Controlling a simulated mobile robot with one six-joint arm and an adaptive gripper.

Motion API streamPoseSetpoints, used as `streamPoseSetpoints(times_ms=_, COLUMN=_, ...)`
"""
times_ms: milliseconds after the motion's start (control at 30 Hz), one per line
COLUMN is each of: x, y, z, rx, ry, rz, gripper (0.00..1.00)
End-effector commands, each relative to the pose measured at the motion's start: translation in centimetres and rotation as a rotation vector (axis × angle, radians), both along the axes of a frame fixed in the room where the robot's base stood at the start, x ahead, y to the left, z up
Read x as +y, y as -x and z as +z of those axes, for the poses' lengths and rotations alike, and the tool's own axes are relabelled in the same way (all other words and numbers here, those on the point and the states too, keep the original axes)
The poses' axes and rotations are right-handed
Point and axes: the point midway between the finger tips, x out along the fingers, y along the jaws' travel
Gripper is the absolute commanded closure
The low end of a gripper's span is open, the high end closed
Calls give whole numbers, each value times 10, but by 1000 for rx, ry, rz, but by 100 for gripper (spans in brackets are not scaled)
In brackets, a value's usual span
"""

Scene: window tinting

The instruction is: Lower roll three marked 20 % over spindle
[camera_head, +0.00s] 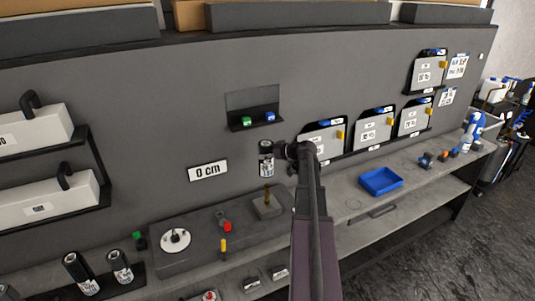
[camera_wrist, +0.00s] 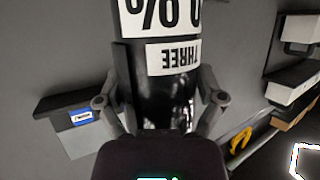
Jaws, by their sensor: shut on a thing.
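Roll three (camera_head: 266,160) is a dark upright cylinder with a white label, held in the air at the middle of the head view. In the wrist view the roll (camera_wrist: 162,85) shows upside-down labels with "THREE" and part of a "0 %" marking. My gripper (camera_head: 280,151) is shut on the roll, with one finger on each side of it in the wrist view (camera_wrist: 160,100). A thin brass spindle (camera_head: 267,194) stands on a square grey block (camera_head: 270,208) below the roll. The roll's lower end appears above the spindle tip, apart from it.
A "0 cm" sign (camera_head: 208,171) is on the wall left of the roll. A grey bench unit carries a white disc (camera_head: 174,240) and a red knob (camera_head: 227,227). A blue tray (camera_head: 381,181) lies right of my arm. Two other rolls (camera_head: 120,266) stand at lower left.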

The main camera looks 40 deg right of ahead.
Motion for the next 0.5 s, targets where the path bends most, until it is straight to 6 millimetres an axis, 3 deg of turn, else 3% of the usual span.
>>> streamPoseSetpoints(times_ms=500, x=-2, y=2, z=-13, rx=-1, ry=-1, rz=-1, gripper=74)
